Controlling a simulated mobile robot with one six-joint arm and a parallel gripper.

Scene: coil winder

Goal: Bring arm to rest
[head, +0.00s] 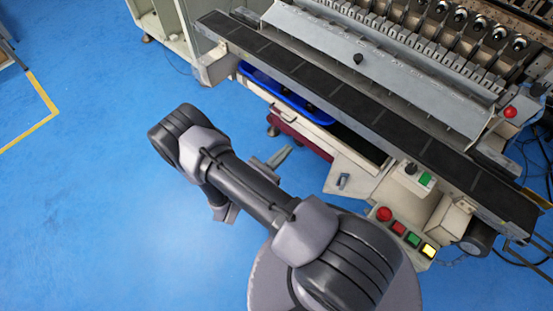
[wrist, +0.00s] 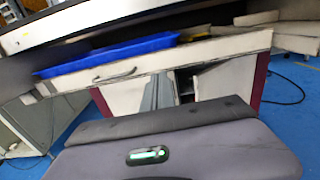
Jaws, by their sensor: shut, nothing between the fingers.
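My arm reaches from the lower right of the head view up to the left over the blue floor, then folds back under itself. My gripper (head: 281,157) shows partly behind the arm, pointing right toward the coil winder (head: 330,42). It is shut and empty, over the floor in front of the machine and apart from it. In the wrist view a grey housing of mine with a lit green light fills the bottom. I cannot make out the fingertips there.
A blue tray (head: 287,94) sits in the open drawer (head: 298,121) under the machine's dark front rail (head: 345,104). A button panel (head: 406,234) is at the machine's near corner. The floor (head: 85,200) to the left is clear, with a yellow line.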

